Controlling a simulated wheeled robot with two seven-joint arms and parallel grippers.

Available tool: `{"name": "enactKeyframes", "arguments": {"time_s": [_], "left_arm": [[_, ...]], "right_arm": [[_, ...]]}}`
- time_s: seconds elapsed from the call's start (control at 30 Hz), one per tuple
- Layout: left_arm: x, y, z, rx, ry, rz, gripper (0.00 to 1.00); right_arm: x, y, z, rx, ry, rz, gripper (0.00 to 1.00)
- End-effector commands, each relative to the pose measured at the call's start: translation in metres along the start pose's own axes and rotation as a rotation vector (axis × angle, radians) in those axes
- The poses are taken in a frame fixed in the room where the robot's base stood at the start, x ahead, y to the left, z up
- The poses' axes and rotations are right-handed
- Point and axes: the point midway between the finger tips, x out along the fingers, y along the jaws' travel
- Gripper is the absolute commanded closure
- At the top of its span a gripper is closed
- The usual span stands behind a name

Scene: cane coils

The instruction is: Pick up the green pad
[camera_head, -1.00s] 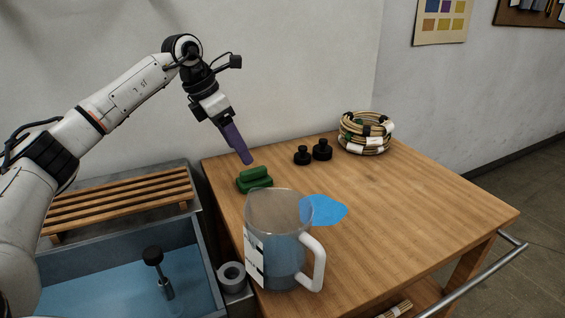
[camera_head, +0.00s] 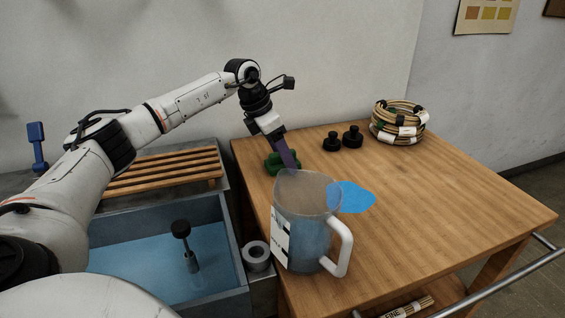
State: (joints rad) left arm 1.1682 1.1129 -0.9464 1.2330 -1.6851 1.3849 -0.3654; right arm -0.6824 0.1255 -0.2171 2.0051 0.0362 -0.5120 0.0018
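The green pad (camera_head: 272,164) lies on the wooden table (camera_head: 440,190) near its left back edge, behind the clear jug. My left gripper (camera_head: 288,163), with purple fingers, points down at the pad and covers part of it. The fingers overlap the pad in the picture. I cannot tell whether they touch it or how far apart they are. My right gripper is not in view.
A clear jug (camera_head: 300,235) with a white handle stands just in front of the pad, beside a blue puddle (camera_head: 357,197). Black knobs (camera_head: 342,140) and a cane coil (camera_head: 399,124) stand farther back. A water basin (camera_head: 150,262) and grey roll (camera_head: 257,254) are left of the table.

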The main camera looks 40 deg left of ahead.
Motion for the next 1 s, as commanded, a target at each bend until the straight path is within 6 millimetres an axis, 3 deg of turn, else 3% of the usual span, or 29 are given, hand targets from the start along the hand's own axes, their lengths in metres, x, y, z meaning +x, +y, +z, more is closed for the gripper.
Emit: {"name": "enactKeyframes", "arguments": {"time_s": [0.13, 0.4, 0.73, 1.0], "left_arm": [[0.000, 0.000, 0.000, 0.000, 0.000, 0.000, 0.35], [0.000, 0.000, 0.000, 0.000, 0.001, 0.000, 0.81], [-0.009, 0.000, 0.004, 0.001, -0.002, 0.000, 0.81], [-0.058, 0.000, 0.026, 0.002, -0.006, 0.001, 0.81]], "right_arm": [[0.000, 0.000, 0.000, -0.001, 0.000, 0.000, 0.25], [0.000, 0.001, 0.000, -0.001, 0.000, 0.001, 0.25], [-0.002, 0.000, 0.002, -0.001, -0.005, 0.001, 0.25], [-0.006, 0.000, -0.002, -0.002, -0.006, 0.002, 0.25]]}}
